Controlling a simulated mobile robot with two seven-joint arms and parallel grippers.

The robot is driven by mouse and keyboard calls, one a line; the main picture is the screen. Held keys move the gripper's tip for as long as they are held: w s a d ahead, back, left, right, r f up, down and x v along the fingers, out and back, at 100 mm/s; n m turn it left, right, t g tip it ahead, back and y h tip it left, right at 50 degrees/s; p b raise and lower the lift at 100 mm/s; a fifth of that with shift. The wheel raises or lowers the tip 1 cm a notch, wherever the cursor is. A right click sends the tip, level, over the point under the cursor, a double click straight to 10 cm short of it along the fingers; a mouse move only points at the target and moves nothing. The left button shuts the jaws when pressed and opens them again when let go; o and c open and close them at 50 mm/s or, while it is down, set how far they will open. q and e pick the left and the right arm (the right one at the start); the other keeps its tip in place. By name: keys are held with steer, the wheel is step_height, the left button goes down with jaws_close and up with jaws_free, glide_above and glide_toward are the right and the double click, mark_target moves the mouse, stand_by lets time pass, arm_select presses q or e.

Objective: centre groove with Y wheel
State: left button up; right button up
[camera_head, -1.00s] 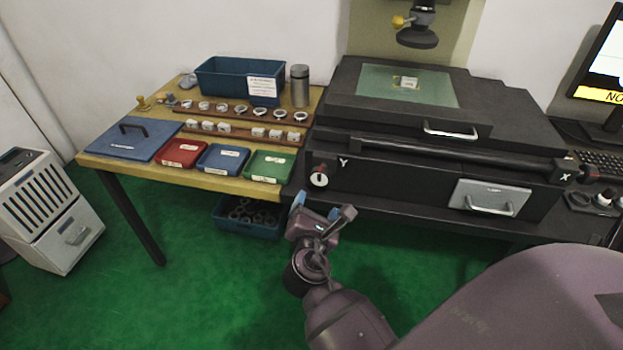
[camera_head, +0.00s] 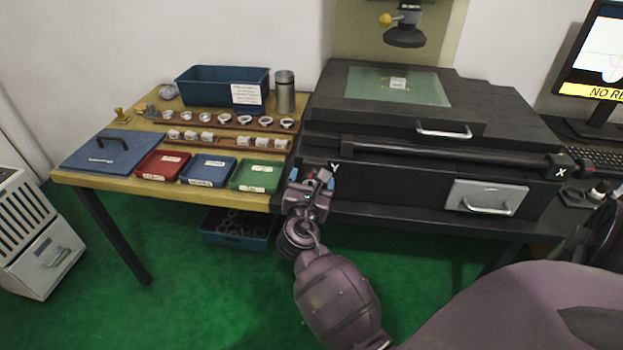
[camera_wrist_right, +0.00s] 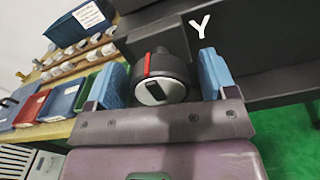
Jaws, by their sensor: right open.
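The Y wheel (camera_wrist_right: 162,80) is a dark knob with a pale face, a black slot and a red stripe. It is on the machine's front, below the white letter Y. In the right wrist view it sits between the blue fingers of my open right gripper (camera_wrist_right: 165,85), with a narrow gap on each side. In the head view my right gripper (camera_head: 312,180) is at the front left of the black machine (camera_head: 400,160) and mostly hides the wheel. A small pale piece (camera_head: 398,84) lies on the glass stage (camera_head: 430,92). My left gripper is not in view.
A monitor (camera_head: 605,50) at the right edge shows a curve and a cut-off yellow banner reading "NO RE". The wooden table (camera_head: 120,185) at left holds red, blue and green trays and rows of rings. A silver drawer (camera_head: 487,197) is on the machine's front right.

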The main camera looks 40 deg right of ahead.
steer(key=shift+w+d, duration=0.4)
steer(key=shift+d, duration=0.1)
steer(key=c, duration=0.9)
steer(key=shift+c, duration=0.2)
steer(key=shift+m, duration=0.4)
steer(key=m, duration=0.3)
steer(key=m+b, duration=0.1)
steer(key=m, duration=0.3)
steer(key=shift+f+m, duration=0.1)
steer(key=shift+m, duration=1)
